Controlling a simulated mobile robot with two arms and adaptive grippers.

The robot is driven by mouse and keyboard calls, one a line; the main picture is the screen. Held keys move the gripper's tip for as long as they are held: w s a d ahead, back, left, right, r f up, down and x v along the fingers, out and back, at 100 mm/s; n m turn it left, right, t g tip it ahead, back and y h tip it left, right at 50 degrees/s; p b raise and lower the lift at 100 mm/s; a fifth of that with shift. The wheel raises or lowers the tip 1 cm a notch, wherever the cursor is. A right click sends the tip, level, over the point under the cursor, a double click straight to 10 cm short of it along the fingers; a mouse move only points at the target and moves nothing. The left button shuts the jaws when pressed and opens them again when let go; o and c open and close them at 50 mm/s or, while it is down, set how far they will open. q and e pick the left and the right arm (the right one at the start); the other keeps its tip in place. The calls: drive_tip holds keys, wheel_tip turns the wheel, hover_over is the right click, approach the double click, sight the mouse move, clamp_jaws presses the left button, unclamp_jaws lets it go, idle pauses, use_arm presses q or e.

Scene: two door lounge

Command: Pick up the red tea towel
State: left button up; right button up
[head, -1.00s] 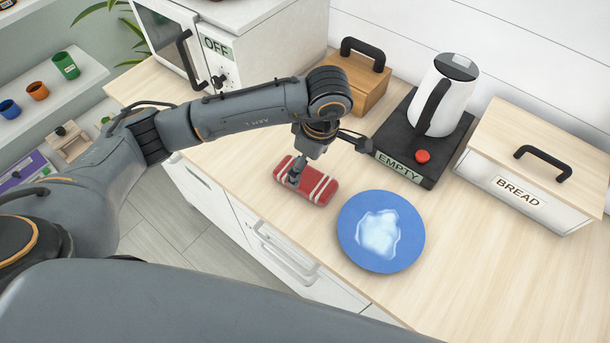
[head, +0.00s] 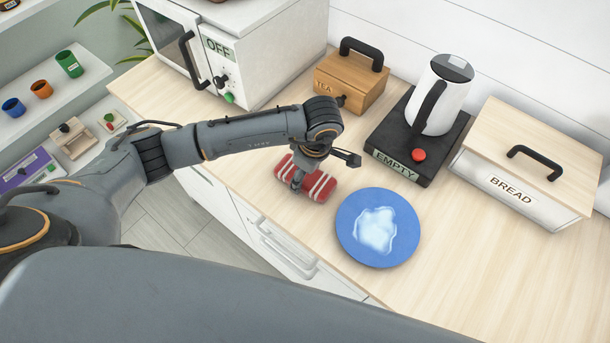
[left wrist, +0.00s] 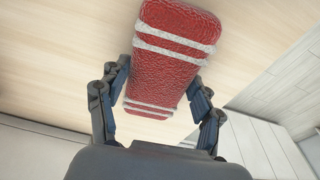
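The red tea towel (head: 322,187), a folded bundle with white stripes, lies on the light wooden counter left of the blue plate. My left gripper (head: 298,180) is down at it from above, covering part of its middle. In the left wrist view the towel (left wrist: 175,60) lies between the two fingers of my left gripper (left wrist: 160,73), one along each long side. The fingers look open, with their tips very close to its edges; firm contact does not show. My right gripper is not in view.
The blue plate (head: 351,237) with a pale patch lies just right of the towel. Behind stand a wooden tea box (head: 363,92), a white kettle (head: 452,100) on a black base, and a bread box (head: 497,178). The counter's front edge is close to the towel.

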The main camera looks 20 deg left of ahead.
use_arm(q)
drive_tip(key=shift+c, duration=0.3)
drive_tip(key=shift+r, duration=0.55)
drive_tip(key=s+d+r+b, duration=0.1)
drive_tip(key=r, duration=0.1)
drive_tip(key=s+d+r+b, duration=0.1)
drive_tip(key=r, duration=0.2)
drive_tip(key=s+d+r+b, duration=0.1)
drive_tip(key=d+r, duration=0.1)
drive_tip(key=shift+s+r+b, duration=0.15)
drive_tip(key=shift+r+b, duration=0.15)
drive_tip(key=shift+b, duration=0.05)
drive_tip(key=s+d+r+b, duration=0.1)
drive_tip(key=s+d+r, duration=0.3)
drive_tip(key=s+d, duration=0.2)
drive_tip(key=shift+d+r+b, duration=0.15)
drive_tip(key=shift+d+b, duration=0.1)
drive_tip(key=shift+b, duration=0.1)
